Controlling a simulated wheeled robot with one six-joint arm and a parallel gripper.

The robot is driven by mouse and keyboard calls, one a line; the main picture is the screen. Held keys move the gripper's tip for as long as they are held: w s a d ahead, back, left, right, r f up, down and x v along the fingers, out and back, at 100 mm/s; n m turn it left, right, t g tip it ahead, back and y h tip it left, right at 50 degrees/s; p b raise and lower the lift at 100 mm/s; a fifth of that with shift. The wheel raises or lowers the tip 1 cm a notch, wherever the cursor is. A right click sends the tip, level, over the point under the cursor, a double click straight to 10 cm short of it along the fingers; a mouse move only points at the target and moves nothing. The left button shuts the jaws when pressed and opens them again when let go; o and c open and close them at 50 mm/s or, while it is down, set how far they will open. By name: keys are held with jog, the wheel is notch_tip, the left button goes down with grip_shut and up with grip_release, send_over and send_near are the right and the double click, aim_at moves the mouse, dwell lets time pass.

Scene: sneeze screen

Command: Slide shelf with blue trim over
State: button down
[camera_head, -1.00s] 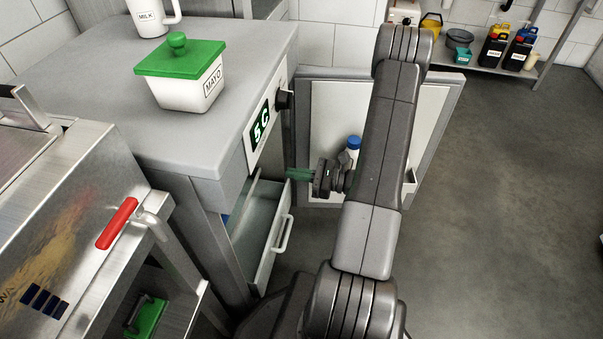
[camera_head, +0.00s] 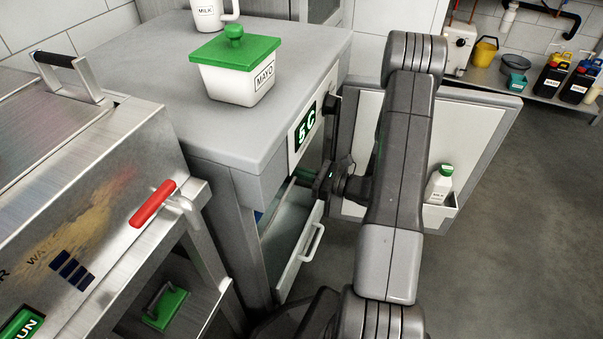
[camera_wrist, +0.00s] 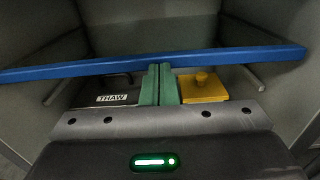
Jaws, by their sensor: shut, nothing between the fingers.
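The blue trim (camera_wrist: 220,58) runs as a long bar across the wrist view, slightly tilted, along the front of a shelf inside the fridge. My gripper (camera_wrist: 158,72) has its green fingers pressed together with nothing between them. The fingertips overlap the middle of the trim in the wrist view; I cannot tell whether they touch it. In the head view my gripper's wrist is at the fridge opening and its fingertips are hidden inside. Beyond the fingers are a dark container labelled THAW (camera_wrist: 110,97) and a yellow lidded container (camera_wrist: 202,87).
The fridge door (camera_head: 470,130) stands open at the right, holding a green-capped bottle (camera_head: 438,185). A drawer (camera_head: 298,255) is pulled out below my gripper. The counter (camera_head: 190,120) above carries a green-lidded MAYO tub (camera_head: 240,80). Open floor (camera_head: 530,220) lies to the right.

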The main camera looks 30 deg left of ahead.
jog(key=a, duration=0.6)
jog(key=shift+s, duration=0.35)
jog(key=w+d+p, duration=0.1)
jog(key=d+p, duration=0.1)
jog(key=d, duration=1.1)
jog(key=shift+w+d, duration=0.25)
jog(key=shift+d, duration=0.15)
jog(key=a, duration=0.4)
jog(key=s+a+b, duration=0.1)
jog(key=a, duration=0.4)
jog(key=a+b, duration=0.1)
jog(key=a, duration=0.3)
jog(key=shift+s+a, duration=0.3)
jog(key=shift+a, duration=0.05)
jog(key=shift+w, duration=0.1)
jog(key=shift+d, duration=0.45)
